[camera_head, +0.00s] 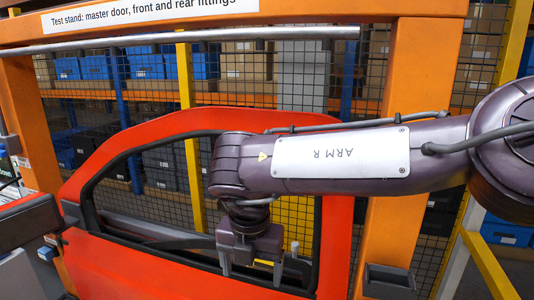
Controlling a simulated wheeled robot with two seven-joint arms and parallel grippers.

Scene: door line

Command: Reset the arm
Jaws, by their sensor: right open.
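My right arm (345,163), marked "ARM R", reaches in from the right across the middle of the head view. My right gripper (251,270) hangs at its end, pointing down, with its two fingers apart and nothing visible between them. It is in front of the window opening of a red car door (110,262). I cannot tell whether it touches the door. The left gripper is not in the picture.
An orange test stand (300,12) frames the door, with a grey bar (180,40) along its top. Behind is a mesh fence with yellow posts (190,130) and shelves of blue bins (148,66). A dark tray (389,280) is fixed on the right orange post.

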